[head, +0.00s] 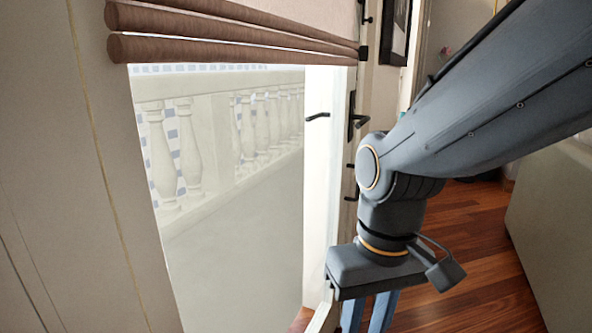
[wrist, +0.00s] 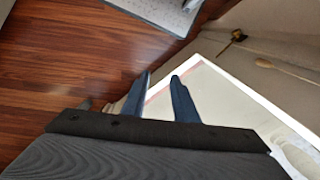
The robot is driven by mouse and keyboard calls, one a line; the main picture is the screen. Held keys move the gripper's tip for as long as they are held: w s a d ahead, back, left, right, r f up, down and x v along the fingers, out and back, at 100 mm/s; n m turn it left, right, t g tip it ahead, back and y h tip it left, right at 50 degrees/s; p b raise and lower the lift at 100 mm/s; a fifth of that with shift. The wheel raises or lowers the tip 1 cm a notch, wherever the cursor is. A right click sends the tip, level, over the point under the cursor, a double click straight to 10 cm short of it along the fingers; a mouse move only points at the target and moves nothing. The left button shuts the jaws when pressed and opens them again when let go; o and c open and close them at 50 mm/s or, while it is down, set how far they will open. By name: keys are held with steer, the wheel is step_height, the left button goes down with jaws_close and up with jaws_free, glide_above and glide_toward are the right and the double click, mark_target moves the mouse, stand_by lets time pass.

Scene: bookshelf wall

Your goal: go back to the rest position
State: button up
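My gripper (wrist: 161,82) shows two blue fingers in the wrist view, set apart with nothing between them. In the head view my gripper (head: 368,314) hangs down at the bottom middle, with the two fingers running out of the frame, so their tips are hidden there. My grey arm comes in from the upper right and bends down to it. The gripper hangs in front of the door area and is not seen holding anything.
A glazed door (head: 230,200) with a brown rolled blind (head: 230,35) fills the left, a white balustrade beyond it. A door handle (head: 317,117) sticks out near the arm. Wooden floor (head: 470,250) lies at right, beside a pale piece of furniture (head: 555,220).

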steer(key=d+r+m+p, duration=0.3)
steer(key=d+r+p, duration=0.6)
steer(key=p, duration=0.9)
steer(key=shift+w+d+r+h, duration=0.25)
steer(key=shift+d+r+h, duration=0.1)
steer(key=shift+r, duration=0.55)
